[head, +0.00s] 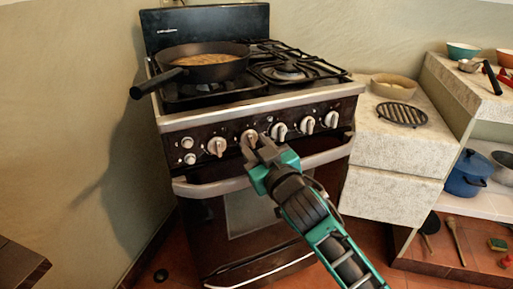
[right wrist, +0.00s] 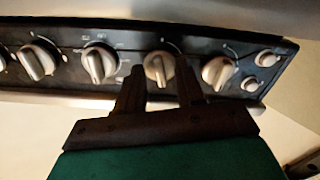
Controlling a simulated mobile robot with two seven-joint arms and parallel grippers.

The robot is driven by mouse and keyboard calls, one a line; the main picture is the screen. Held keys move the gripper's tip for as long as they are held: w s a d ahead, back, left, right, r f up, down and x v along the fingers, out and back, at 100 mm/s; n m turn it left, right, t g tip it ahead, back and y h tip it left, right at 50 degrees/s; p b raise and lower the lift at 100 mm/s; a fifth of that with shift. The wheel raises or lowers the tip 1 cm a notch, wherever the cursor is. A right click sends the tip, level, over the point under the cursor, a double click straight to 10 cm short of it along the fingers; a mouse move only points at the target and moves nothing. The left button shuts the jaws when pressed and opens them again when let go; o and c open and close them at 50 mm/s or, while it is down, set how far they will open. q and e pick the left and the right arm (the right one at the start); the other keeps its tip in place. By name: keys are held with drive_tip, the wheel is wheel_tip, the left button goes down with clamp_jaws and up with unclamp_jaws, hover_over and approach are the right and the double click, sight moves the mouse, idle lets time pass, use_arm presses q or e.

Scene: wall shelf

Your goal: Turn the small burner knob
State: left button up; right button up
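The stove's front panel (head: 265,116) carries a row of several round silver knobs. The frames do not label which one is the small burner knob. My right gripper (head: 254,147) is at the second large knob from the left (head: 249,136). In the right wrist view its two dark fingers (right wrist: 159,93) are apart, on either side of the lower part of that knob (right wrist: 159,69), with the knob's grip bar roughly upright between them. I cannot tell whether the fingers touch it. The leftmost large knob (head: 217,147) is beside it. My left gripper is not in view.
A black pan (head: 207,66) with food sits on the stove's left burner, its handle sticking out at the front left. The oven handle (head: 325,157) runs below the knobs. A counter (head: 400,142) with a bowl and a black trivet stands right of the stove.

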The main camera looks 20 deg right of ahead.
clamp_jaws()
idle(0.4)
